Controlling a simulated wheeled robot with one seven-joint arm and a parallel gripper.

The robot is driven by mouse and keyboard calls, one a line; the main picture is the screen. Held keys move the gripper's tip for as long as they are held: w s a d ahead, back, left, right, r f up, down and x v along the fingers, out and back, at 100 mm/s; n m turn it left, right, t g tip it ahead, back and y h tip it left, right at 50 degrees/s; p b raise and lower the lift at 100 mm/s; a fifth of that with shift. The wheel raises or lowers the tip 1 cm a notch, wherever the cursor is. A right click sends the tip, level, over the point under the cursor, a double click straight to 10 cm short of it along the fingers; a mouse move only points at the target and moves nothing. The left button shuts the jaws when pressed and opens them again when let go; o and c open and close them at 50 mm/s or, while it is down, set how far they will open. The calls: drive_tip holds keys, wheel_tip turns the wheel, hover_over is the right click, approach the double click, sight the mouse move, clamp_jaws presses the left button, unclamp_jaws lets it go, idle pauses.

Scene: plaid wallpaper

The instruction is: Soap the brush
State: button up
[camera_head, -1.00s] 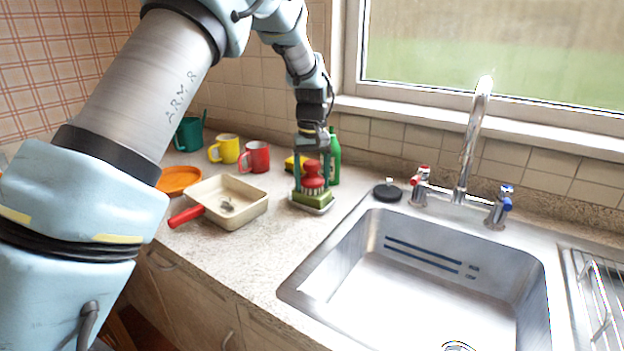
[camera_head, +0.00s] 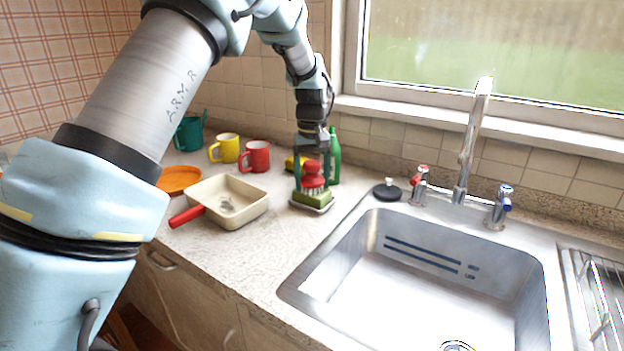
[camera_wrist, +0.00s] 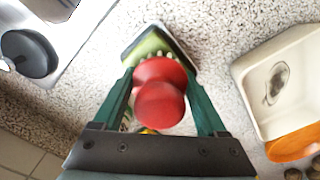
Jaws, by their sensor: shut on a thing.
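The brush has a red knob handle (camera_head: 312,174) and pale bristles pointing down. My gripper (camera_head: 312,181) points down and is shut on the brush's red handle. In the wrist view the red brush handle (camera_wrist: 160,92) sits between my green fingers, with the green soap (camera_wrist: 150,45) partly hidden behind it.
A cream pan (camera_head: 250,207) with a dark stain and red handle stands left. Red (camera_head: 257,157) and yellow (camera_head: 226,148) mugs are behind it. A green bottle (camera_head: 335,157) and yellow sponge (camera_head: 291,163) stand close behind the brush. The sink (camera_head: 400,290) is right, with a black plug (camera_head: 387,191).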

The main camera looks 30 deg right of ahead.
sight(312, 162)
idle(0.3)
drive_tip(key=shift+r+p, duration=2.75)
drive_tip(key=shift+r, duration=0.75)
drive_tip(key=shift+f, duration=0.1)
